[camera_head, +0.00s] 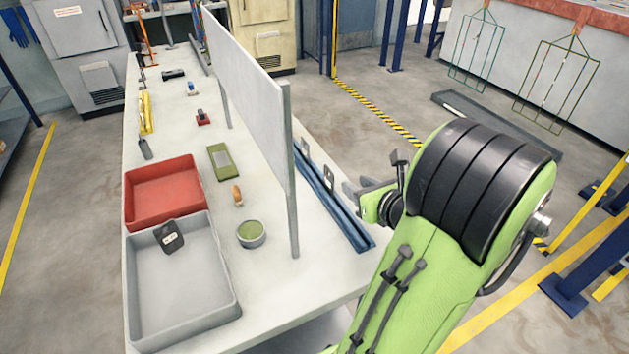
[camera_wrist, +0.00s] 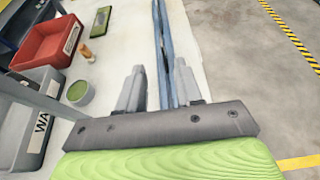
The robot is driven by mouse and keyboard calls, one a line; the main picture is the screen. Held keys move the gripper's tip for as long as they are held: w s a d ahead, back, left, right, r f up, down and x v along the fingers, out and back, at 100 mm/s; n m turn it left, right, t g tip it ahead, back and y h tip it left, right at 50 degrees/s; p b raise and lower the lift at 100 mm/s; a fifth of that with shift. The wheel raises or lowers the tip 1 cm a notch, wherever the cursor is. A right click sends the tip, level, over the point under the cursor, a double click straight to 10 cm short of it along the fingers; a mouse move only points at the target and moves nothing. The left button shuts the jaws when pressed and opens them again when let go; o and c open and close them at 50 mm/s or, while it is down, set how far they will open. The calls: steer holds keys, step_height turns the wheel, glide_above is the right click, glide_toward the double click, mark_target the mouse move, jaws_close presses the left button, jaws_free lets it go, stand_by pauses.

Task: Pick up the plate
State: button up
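Another dark plate with a white label (camera_head: 170,236) leans in the grey bin. I cannot tell which plate is meant. My gripper (camera_wrist: 158,85) is open, with its fingers apart above the blue rack (camera_wrist: 161,45) and no plate visible between them. In the head view my gripper (camera_head: 358,192) is just right of the rack, partly hidden by my arm.
A white upright panel (camera_head: 245,90) on posts divides the bench lengthwise, left of the rack. Left of it are a red bin (camera_head: 164,192), the grey bin (camera_head: 133,290), a round tin (camera_head: 251,234) and a green block (camera_head: 220,161). Open floor lies right of the bench.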

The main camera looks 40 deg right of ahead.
steer(key=p, duration=0.4)
glide_toward(329, 169)
steer(key=w, duration=0.1)
steer(key=p+x, duration=0.1)
steer(key=x, duration=0.3)
steer(key=p+x, duration=0.1)
steer(key=x, duration=0.4)
steer(key=shift+d+f, duration=0.25)
steer(key=shift+f, duration=0.3)
steer(key=shift+c, duration=0.3)
steer(key=shift+r, duration=0.1)
jaws_close()
